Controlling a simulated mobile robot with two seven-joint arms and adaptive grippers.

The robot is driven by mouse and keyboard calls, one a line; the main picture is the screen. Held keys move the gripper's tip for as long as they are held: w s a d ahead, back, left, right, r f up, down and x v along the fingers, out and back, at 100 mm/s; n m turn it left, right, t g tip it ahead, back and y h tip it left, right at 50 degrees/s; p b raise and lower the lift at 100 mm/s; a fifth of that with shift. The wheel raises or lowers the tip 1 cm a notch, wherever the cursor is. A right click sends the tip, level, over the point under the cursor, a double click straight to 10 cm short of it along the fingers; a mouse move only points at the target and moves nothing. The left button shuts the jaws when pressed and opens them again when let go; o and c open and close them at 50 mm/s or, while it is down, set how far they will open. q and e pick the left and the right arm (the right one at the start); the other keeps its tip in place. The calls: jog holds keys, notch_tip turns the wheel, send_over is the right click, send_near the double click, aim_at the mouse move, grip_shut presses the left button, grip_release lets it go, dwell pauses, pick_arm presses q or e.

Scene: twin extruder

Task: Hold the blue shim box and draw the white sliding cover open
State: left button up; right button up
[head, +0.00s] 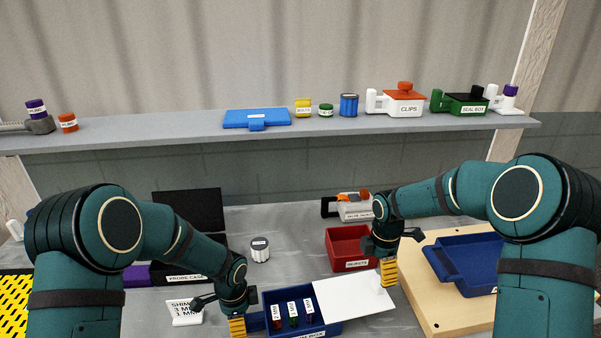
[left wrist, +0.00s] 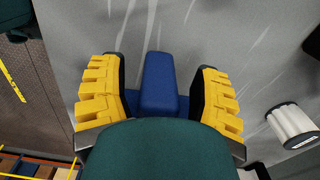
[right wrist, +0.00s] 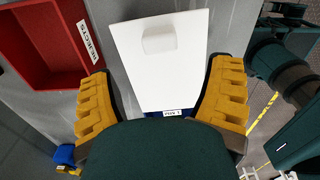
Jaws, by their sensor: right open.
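The blue shim box (head: 334,328) stands at the bottom of the head view. Three labelled vials (head: 293,314) show in its uncovered left part. The white sliding cover (head: 345,292) lies over its right part and sticks out past it to the right. In the right wrist view the cover's white knob (right wrist: 160,40) is near its far end. My right gripper (head: 388,272) is open above the cover's right end, apart from the knob.
A red rejects bin (head: 349,264) stands just behind the cover. A wooden board (head: 420,300) with a blue tray (head: 465,262) is at right. A shim sign (head: 186,318), a probe case (head: 185,279) and a small canister (head: 260,250) are at left. A shelf (head: 190,136) spans the back.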

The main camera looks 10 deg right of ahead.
pick_arm(q)
notch_tip(320, 180, up, 12)
jog(key=shift+r, duration=0.1)
dwell(0.5)
jog(key=shift+s, duration=0.15)
pick_arm(e)
jog(key=shift+s, duration=0.15)
